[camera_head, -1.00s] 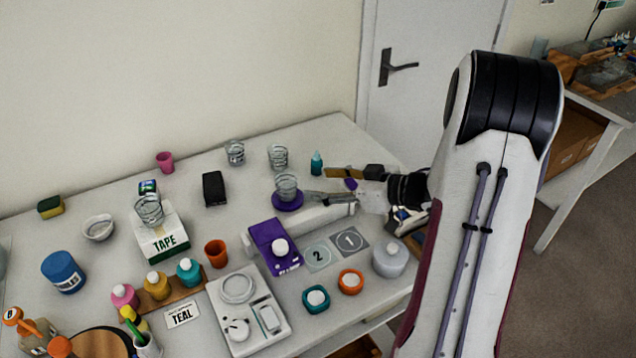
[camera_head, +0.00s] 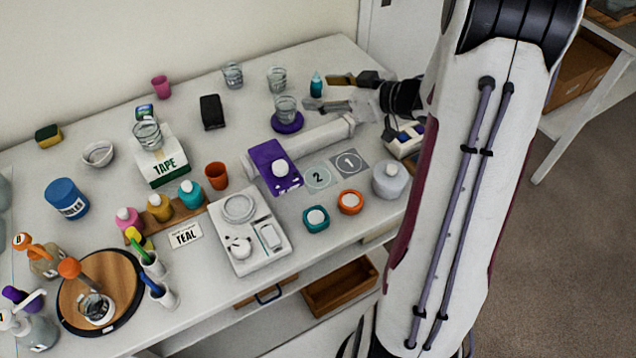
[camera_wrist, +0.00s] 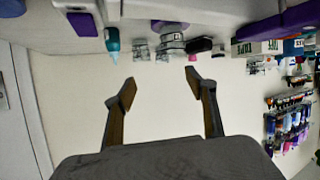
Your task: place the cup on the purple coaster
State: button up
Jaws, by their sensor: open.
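A clear ribbed cup (camera_head: 286,107) stands upright on the round purple coaster (camera_head: 287,123) near the back right of the table. My gripper (camera_head: 331,92) is open and empty, to the right of this cup and apart from it. In the wrist view, where the scene looks upside down, my two fingers (camera_wrist: 159,85) are spread with nothing between them. The cup (camera_wrist: 172,44) and the coaster (camera_wrist: 170,25) show beyond the fingertips.
Two more clear cups (camera_head: 233,74) (camera_head: 277,79) stand behind. A teal bottle (camera_head: 316,85) is close to my gripper. A black box (camera_head: 212,112) lies left of the coaster. A purple box (camera_head: 273,167) and a white bar (camera_head: 325,134) are in front.

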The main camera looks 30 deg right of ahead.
jog(key=s+a+r+m+g+h, duration=0.1)
jog(key=s+r+m+h, duration=0.35)
jog(key=r+h, duration=0.65)
jog(key=s+a+f+g+y, duration=0.1)
jog(key=s+a+g+y, duration=0.2)
jog(key=s+a, duration=0.6)
jog(key=s+a+m+g+y, duration=0.1)
jog(key=s+a, duration=0.7)
jog(key=s, duration=0.8)
jog(key=shift+s+a+f+g+y, duration=0.15)
jog(key=shift+a+f+g+y, duration=0.25)
jog(key=shift+g+y, duration=0.55)
